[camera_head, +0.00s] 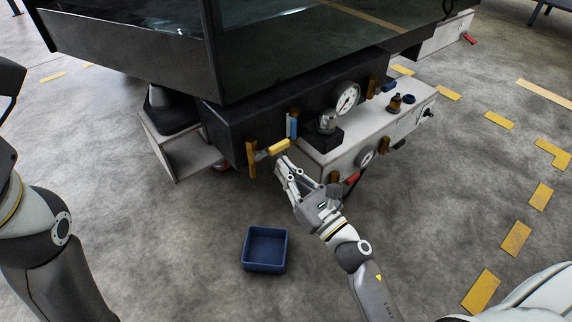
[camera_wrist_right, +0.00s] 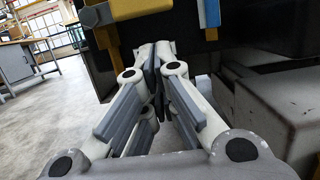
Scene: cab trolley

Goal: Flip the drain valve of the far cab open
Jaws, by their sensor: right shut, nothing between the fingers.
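The dark cab (camera_head: 130,58) stands on a undercarriage with a dark box (camera_head: 235,122). On the box front I see a short yellow lever (camera_head: 278,146), lying nearly level between a yellow upright bracket (camera_head: 251,158) and a blue-and-yellow upright piece (camera_head: 291,126). I cannot tell for sure which part is the drain valve. My right gripper (camera_head: 281,160) is shut and empty, its tips just below the yellow lever; contact is unclear. In the right wrist view the shut fingertips (camera_wrist_right: 152,52) lie between a yellow part (camera_wrist_right: 122,38) and the blue piece (camera_wrist_right: 210,14). My left gripper is out of view.
A pale box (camera_head: 330,158) with a round gauge (camera_head: 347,98), fittings and a red handle (camera_head: 352,178) is right of the gripper. A blue open bin (camera_head: 265,250) stands on the floor. A red-tipped part (camera_head: 470,38) shows at far right. Floor in front is mostly clear.

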